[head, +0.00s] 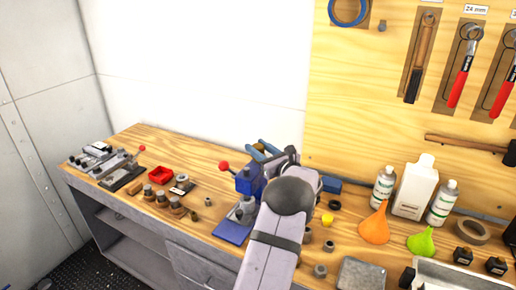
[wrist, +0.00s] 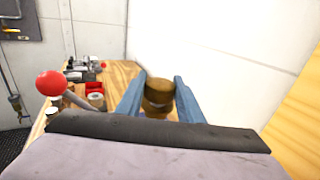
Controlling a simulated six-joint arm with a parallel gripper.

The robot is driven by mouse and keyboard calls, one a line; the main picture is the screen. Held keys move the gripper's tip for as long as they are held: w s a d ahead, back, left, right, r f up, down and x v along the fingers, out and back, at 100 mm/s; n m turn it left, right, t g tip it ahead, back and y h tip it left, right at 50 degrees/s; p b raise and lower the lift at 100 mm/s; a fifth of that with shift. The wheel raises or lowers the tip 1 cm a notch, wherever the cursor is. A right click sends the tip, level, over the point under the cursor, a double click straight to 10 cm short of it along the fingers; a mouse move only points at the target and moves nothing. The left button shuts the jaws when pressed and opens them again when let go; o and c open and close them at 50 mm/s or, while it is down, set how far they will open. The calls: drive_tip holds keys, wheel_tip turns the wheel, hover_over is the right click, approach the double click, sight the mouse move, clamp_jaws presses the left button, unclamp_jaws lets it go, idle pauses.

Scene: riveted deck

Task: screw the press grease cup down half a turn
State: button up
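The blue press (head: 247,181) stands on the bench, with a red-knobbed lever (head: 224,166) at its left; the red knob also shows in the wrist view (wrist: 51,83). The brass-coloured grease cup (wrist: 158,92) sits between the two blue fingers of my gripper (wrist: 160,88). The fingers stand apart, one on each side of the cup, and look very close to it; I cannot tell whether they press on it. In the head view my gripper (head: 264,148) is above the press, and the cup is hidden there.
Several small fittings and a red tray (head: 160,175) lie left of the press. Right of my arm are a yellow cap (head: 328,247), a grey metal block (head: 360,274), bottles (head: 415,188) and funnels (head: 375,226). The wooden tool board (head: 350,120) rises behind.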

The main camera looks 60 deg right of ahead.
drive_tip(key=shift+f+m+g+h+b, duration=0.25)
drive_tip(key=shift+h+b, duration=0.35)
drive_tip(key=shift+b, duration=1.65)
drive_tip(key=m+b, duration=0.1)
drive_tip(key=b, duration=0.2)
drive_tip(key=shift+g+h, duration=0.25)
drive_tip(key=shift+h, duration=0.15)
drive_tip(key=m+g+h+b, duration=0.2)
drive_tip(key=h+b, duration=0.1)
drive_tip(key=b, duration=0.6)
drive_tip(key=shift+r+m+g+b, duration=0.15)
drive_tip(key=shift+m+g+b, duration=0.1)
drive_tip(key=shift+g+b, duration=0.1)
drive_tip(key=m+g+h+b, duration=0.2)
drive_tip(key=g+b, duration=0.1)
drive_tip(key=b, duration=0.7)
drive_tip(key=shift+w+a+m+g+h+b, duration=0.1)
drive_tip(key=shift+m+g+h+b, duration=0.15)
drive_tip(key=shift+m+h+b, duration=0.1)
drive_tip(key=m+g+b, duration=0.1)
drive_tip(key=b, duration=0.3)
drive_tip(key=shift+g+h, duration=0.25)
drive_tip(key=shift+g, duration=0.05)
drive_tip(key=shift+r+m+g+h+b, duration=0.2)
drive_tip(key=shift+m+g+h+b, duration=0.2)
drive_tip(key=shift+m+g+b, duration=0.85)
drive_tip(key=shift+n+t+b, duration=0.25)
drive_tip(key=shift+n+b, duration=0.1)
drive_tip(key=shift+n, duration=0.15)
drive_tip(key=o, duration=1.1)
